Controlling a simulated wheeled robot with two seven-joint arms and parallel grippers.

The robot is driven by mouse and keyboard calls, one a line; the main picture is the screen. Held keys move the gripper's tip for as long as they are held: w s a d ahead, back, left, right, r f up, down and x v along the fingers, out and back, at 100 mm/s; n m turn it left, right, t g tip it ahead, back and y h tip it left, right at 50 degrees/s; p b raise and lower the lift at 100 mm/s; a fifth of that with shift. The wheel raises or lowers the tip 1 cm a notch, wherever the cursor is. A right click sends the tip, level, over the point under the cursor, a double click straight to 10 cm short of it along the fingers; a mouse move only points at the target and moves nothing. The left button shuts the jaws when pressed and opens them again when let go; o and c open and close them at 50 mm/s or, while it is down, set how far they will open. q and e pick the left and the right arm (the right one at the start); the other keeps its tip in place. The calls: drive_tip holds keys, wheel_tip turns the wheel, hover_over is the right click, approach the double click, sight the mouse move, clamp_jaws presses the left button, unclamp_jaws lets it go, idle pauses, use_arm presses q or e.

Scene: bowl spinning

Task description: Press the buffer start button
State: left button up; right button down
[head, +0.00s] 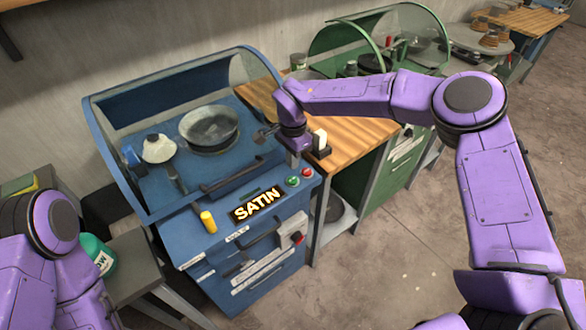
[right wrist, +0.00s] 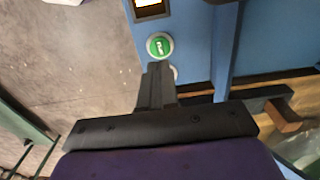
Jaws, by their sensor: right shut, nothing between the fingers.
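The blue buffer machine (head: 225,205) has a green button (head: 292,181) and a red button (head: 307,171) at the right end of its front panel. The green button also shows in the right wrist view (right wrist: 160,46), with white lettering. My right gripper (head: 293,160) is shut and empty, pointing down just above the buttons. In the right wrist view its fingertips (right wrist: 160,68) lie just below the green button in the picture; contact cannot be told. A pale rim beside the fingers is mostly hidden by them. My left gripper is out of view.
A lit SATIN display (head: 256,204) and a yellow knob (head: 208,222) sit left of the buttons. A metal bowl (head: 209,127) rests under the clear hood. A wooden bench (head: 350,135) stands to the right. The floor in front is clear.

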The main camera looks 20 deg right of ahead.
sight(293, 179)
wheel_tip(293, 179, down, 5)
drive_tip(key=shift+f+p, duration=0.2)
drive_tip(key=shift+p, duration=0.7)
